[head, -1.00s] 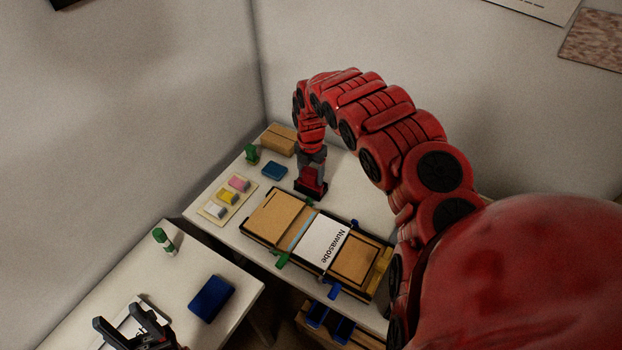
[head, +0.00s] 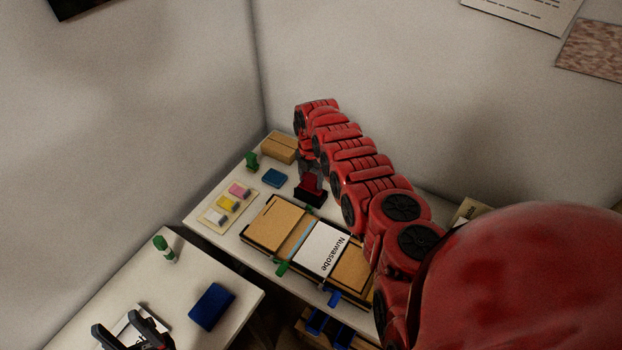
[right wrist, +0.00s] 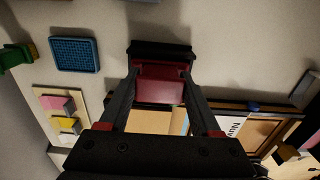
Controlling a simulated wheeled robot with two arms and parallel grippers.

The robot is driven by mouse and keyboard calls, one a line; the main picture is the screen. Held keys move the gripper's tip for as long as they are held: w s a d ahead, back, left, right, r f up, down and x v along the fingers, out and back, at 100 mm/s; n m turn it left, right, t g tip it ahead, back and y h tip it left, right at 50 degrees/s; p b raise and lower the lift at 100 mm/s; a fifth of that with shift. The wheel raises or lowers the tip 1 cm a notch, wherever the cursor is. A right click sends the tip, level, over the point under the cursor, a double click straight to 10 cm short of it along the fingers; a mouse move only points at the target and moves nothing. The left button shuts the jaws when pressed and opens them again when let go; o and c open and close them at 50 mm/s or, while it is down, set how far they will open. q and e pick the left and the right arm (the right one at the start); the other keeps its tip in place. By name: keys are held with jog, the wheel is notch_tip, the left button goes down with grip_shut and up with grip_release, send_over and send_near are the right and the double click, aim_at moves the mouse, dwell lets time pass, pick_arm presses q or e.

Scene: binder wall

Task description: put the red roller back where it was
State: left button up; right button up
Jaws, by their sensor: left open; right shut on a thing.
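The red roller (head: 311,184), dark red with a black base, is at the back edge of the binder board on the far table. It also shows in the right wrist view (right wrist: 160,88) between my fingers. My right gripper (head: 309,170) is shut on it from above; the fingers also show in the right wrist view (right wrist: 159,80). Whether its base touches the table is hard to tell. My left gripper (head: 133,328) is open and empty at the lower left, over the near table.
The binder board (head: 350,270) holds brown panels and a white "Nuwasobe" sheet (head: 321,250). A blue pad (head: 275,178), green stamp (head: 252,160), cardboard box (head: 279,147) and tray of coloured blocks (head: 212,228) stand left. A blue box (head: 212,306) lies on the near table.

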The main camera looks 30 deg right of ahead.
jog(key=shift+f, duration=0.2)
jog(key=o, duration=1.4)
jog(key=shift+r, duration=0.6)
notch_tip(320, 180, up, 11)
jog(key=b, duration=0.2)
jog(key=shift+s+a, duration=0.1)
